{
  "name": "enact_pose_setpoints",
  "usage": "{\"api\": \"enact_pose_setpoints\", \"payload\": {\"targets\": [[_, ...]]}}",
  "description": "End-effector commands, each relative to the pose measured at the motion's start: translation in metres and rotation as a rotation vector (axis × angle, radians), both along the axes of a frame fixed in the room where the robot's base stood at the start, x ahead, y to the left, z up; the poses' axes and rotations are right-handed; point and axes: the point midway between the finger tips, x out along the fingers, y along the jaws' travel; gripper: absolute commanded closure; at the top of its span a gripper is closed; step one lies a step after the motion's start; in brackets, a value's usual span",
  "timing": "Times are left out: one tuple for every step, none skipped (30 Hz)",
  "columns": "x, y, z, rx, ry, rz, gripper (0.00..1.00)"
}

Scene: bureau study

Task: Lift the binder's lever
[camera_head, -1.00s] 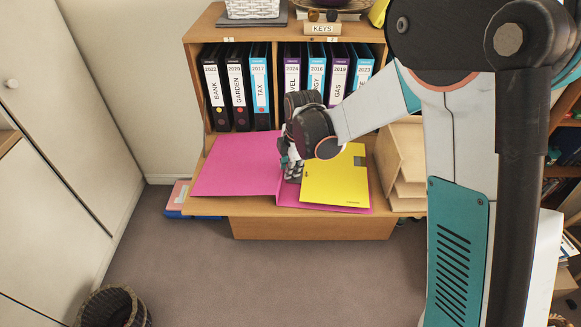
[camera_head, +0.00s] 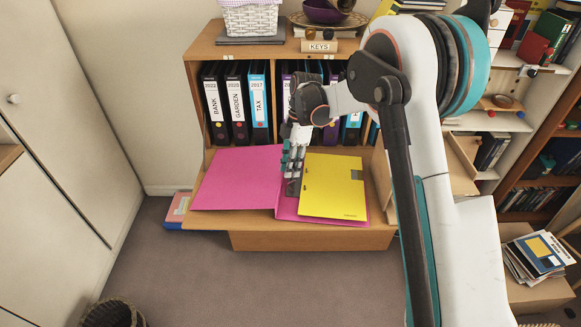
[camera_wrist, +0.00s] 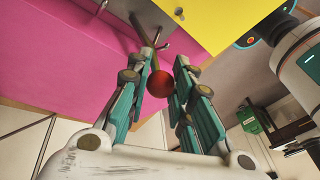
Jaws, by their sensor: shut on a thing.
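The pink binder (camera_head: 235,178) lies open on the wooden flap of the bureau. It also shows in the wrist view (camera_wrist: 60,45). Yellow sheets (camera_head: 332,185) lie on its right side. My gripper (camera_head: 292,186) points down at the binder's middle, over the metal mechanism, and largely hides it in the head view. In the wrist view my gripper (camera_wrist: 164,60) has its fingers closed around the lever's red knob (camera_wrist: 160,84). Metal parts of the mechanism (camera_wrist: 178,38) show beyond the fingertips. The lever's exact angle is hard to tell.
Upright labelled binders (camera_head: 235,105) stand in the bureau behind the flap, close to my wrist. A white basket (camera_head: 251,17) and a bowl (camera_head: 328,10) sit on top. A wooden sorter (camera_head: 455,170) stands right of the flap. The floor in front is clear.

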Motion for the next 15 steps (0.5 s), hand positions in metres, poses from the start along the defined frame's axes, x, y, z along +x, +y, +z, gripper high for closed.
{"api": "enact_pose_setpoints", "payload": {"targets": [[0.0005,-0.0003,-0.0004,-0.001,0.001,-0.001,1.00],[0.0005,-0.0003,-0.0004,-0.001,0.001,-0.001,1.00],[0.0004,-0.0003,-0.0005,0.000,0.000,-0.001,1.00],[0.0003,-0.0003,-0.0005,0.000,0.000,-0.001,1.00],[0.0004,-0.0003,-0.0005,0.000,0.000,-0.001,1.00],[0.0003,-0.0003,-0.0005,0.000,0.000,-0.001,1.00],[0.0004,-0.0003,-0.0004,0.000,0.000,-0.001,1.00],[0.0004,-0.0003,-0.0004,0.000,0.000,-0.001,1.00],[0.0005,-0.0003,-0.0004,0.000,0.000,-0.001,0.75],[0.0004,-0.0002,-0.0004,0.000,0.000,-0.001,0.68],[0.0004,-0.0002,-0.0004,0.000,-0.001,-0.001,0.61],[0.0003,-0.0002,-0.0003,0.000,-0.001,-0.001,0.57],[0.0003,-0.0002,-0.0003,0.000,-0.001,-0.001,0.57],[0.0003,-0.0002,-0.0002,0.000,-0.001,-0.001,0.57],[0.0003,-0.0002,-0.0002,0.000,-0.001,-0.001,0.57]]}}
